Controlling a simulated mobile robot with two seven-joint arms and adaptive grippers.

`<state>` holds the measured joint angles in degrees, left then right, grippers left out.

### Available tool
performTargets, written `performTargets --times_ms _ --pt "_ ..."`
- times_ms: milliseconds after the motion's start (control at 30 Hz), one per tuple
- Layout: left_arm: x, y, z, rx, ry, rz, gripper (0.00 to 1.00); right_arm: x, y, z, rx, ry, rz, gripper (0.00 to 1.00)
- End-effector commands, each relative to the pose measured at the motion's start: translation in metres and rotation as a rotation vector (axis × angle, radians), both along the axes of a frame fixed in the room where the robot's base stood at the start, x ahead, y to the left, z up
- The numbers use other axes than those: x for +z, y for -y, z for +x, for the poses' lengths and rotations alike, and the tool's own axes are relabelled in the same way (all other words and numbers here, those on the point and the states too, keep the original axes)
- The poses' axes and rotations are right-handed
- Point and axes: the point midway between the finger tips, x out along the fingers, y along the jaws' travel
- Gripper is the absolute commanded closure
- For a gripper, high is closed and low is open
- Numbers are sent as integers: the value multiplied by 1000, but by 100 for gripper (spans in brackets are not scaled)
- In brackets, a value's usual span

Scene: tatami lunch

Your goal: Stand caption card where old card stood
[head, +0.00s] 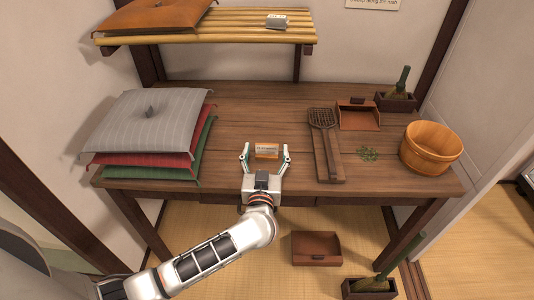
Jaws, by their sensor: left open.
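A small orange card (266,151) with a pale printed band stands on the wooden table near its front middle. My left gripper (266,158) is open, with its two fingers apart on either side of the card. I cannot tell whether the fingers touch it. Another small grey and white card-like item (277,21) lies on the slatted shelf (230,38) above the table. I cannot tell whether it is a caption card. My right gripper is not in view.
Stacked cushions (150,125) fill the table's left end. A slotted wooden tool (326,145), a brown dustpan (358,115), green bits (368,154) and a wooden bucket (430,147) stand to the right. The table behind the card is clear.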

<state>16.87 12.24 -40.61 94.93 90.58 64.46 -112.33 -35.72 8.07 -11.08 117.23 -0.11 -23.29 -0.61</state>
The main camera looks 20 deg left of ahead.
Motion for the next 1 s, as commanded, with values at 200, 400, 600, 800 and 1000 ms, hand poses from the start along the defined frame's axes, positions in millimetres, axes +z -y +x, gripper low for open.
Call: performTargets --times_ms 200,400,600,800,1000 --pt "-4 -6 26 1 -3 1 31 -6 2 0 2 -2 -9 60" --pt "-2 -7 30 1 -1 1 31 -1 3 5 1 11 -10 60" --pt "-1 -7 30 0 0 1 57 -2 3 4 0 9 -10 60" --pt "-1 -7 30 0 0 0 71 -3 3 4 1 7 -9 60" --pt "1 -6 30 0 0 0 71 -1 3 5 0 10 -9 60"
